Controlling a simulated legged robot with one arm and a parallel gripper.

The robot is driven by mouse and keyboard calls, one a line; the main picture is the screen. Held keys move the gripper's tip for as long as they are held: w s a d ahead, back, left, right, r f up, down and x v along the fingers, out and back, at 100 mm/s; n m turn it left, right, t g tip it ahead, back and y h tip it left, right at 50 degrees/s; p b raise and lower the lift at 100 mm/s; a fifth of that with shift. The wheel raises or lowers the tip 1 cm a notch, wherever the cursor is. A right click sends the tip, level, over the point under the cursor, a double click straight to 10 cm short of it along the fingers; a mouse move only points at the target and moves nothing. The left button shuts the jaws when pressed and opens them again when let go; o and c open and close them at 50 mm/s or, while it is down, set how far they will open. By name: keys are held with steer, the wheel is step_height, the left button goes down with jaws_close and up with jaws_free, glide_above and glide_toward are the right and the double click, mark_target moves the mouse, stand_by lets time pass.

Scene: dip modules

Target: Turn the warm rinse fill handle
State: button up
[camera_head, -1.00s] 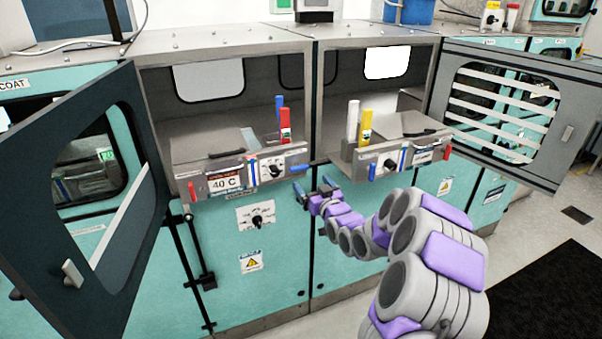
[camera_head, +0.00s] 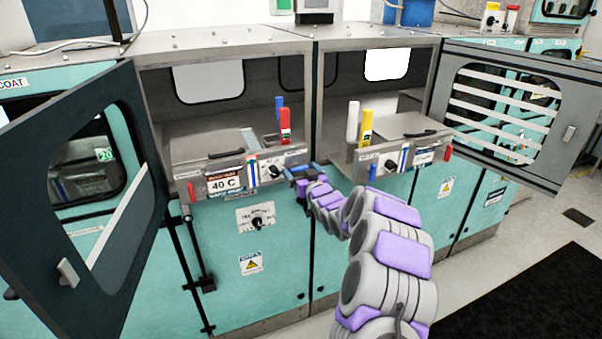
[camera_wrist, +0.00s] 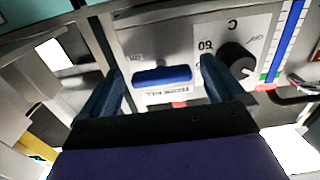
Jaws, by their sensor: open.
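The fill handle is a short blue bar (camera_wrist: 162,76) on a metal panel in the wrist view, above an upside-down label that seems to read "warm fill". My gripper (camera_wrist: 161,66) is open, with one dark blue finger on each side of the bar and gaps to both. I cannot tell how deep the fingers reach around it. In the head view, my gripper (camera_head: 298,172) is at the right end of the left module's front panel (camera_head: 245,175). It largely hides the handle there.
A black dial (camera_wrist: 237,60) sits right of the handle in the wrist view. A red handle (camera_head: 285,125) and a blue one stand above the left basin. An open door (camera_head: 75,200) stands at left, another (camera_head: 515,110) at right. The right module's panel (camera_head: 395,160) is close by.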

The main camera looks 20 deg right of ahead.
steer(key=c, duration=1)
steer(key=shift+c, duration=0.2)
steer(key=shift+r+m+p, duration=0.1)
steer(key=shift+m+p, duration=0.2)
steer(key=shift+p, duration=0.25)
steer(key=m+p, duration=0.2)
steer(key=shift+r+p, duration=0.1)
steer(key=shift+p, duration=0.3)
steer(key=m+p, duration=0.4)
steer(key=m, duration=0.1)
steer(key=shift+p, duration=0.3)
steer(key=m+p, duration=0.2)
steer(key=m, duration=0.3)
steer(key=shift+m, duration=0.4)
steer(key=shift+f+m+p, duration=0.2)
steer(key=shift+m+p, duration=0.5)
steer(key=shift+m, duration=1.5)
steer(key=shift+s, duration=0.1)
